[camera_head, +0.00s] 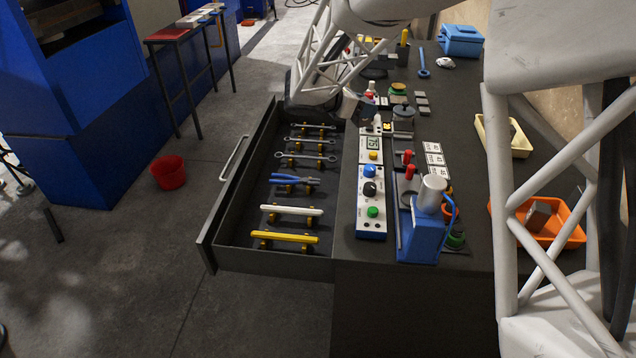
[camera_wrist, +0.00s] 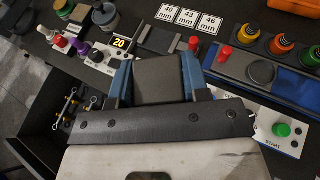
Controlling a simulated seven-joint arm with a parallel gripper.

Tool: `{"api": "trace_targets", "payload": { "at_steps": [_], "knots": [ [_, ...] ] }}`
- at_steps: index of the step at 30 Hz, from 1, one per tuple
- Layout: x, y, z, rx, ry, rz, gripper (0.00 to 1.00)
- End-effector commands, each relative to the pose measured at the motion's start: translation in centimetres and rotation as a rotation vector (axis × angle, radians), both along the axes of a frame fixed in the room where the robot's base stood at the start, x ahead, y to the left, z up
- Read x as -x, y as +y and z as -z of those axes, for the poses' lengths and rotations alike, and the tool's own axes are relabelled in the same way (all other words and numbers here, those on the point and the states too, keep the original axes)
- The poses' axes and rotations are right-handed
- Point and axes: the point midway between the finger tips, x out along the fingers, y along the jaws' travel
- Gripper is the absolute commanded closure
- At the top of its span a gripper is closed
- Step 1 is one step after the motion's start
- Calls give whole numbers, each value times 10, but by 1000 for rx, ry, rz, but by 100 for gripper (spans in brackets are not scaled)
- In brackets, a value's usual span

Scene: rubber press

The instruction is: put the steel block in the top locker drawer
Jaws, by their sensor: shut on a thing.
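In the wrist view my gripper (camera_wrist: 159,72) has its two blue fingers closed on the sides of a dark grey block, which looks like the steel block (camera_wrist: 160,82). They are above the bench top. The open top drawer (camera_head: 274,262) is pulled out to the left of the bench. It holds wrenches (camera_head: 306,158), blue pliers (camera_head: 291,180), a white bar and a yellow bar on small stands.
A control panel (camera_head: 371,208) lies along the bench edge beside the drawer. A blue device (camera_head: 421,238) stands at the near edge. An orange tray (camera_head: 570,240) and a cream tray (camera_head: 495,146) are to the right. The front-left drawer floor has bare room.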

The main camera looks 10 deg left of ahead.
Motion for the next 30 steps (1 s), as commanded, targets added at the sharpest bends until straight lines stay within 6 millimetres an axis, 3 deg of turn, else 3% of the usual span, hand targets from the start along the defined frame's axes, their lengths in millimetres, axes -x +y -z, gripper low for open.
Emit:
{"api": "trace_targets", "payload": {
  "at_steps": [18,30],
  "knots": [
    [71,117,0,1,-2,-152,100],
    [117,173,0,3,-3,-236,100]
  ]
}}
